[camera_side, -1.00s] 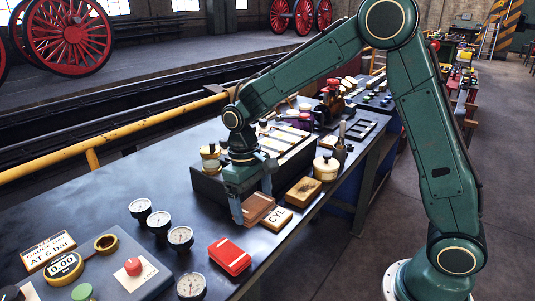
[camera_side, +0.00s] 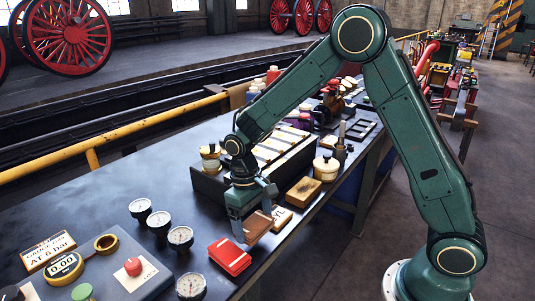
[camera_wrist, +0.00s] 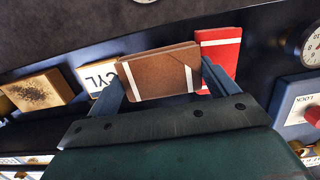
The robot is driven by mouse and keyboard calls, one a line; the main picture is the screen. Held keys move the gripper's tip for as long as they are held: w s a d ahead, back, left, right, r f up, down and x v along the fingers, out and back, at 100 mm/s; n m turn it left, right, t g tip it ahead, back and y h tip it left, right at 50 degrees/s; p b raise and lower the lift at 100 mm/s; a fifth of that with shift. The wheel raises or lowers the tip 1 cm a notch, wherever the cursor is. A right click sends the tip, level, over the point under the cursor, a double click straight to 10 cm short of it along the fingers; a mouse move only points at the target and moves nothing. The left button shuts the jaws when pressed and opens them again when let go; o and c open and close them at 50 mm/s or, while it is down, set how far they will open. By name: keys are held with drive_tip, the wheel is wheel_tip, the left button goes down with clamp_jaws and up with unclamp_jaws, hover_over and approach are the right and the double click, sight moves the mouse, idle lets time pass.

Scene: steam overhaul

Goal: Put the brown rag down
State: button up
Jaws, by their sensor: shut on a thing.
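The brown rag (camera_side: 258,226) is a folded brown cloth pad with pale stripes. It also shows in the wrist view (camera_wrist: 158,74), upright between the two fingers. My gripper (camera_side: 256,213) is shut on it, a finger at each side, pointing down near the front edge of the bench. In the side view the rag is between the red folded cloth (camera_side: 229,256) and the white CYL plate (camera_side: 283,218). In the wrist view it overlaps the edges of both. I cannot tell whether its underside touches the bench.
A tan block (camera_side: 303,192) and a cream pot (camera_side: 326,168) stand farther along the front edge. A dark tray of pale parts (camera_side: 278,148) is behind my gripper. Several gauges (camera_side: 181,238) and a grey control panel (camera_side: 120,262) are at left. Bare bench lies behind the gauges.

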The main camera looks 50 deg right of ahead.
sight(248, 220)
drive_tip(key=shift+f, duration=0.55)
drive_tip(key=o, duration=0.7)
drive_tip(key=r, duration=0.4)
drive_tip(key=w+r, duration=0.1)
drive_tip(key=r, duration=0.8)
drive_tip(key=shift+w, duration=0.4)
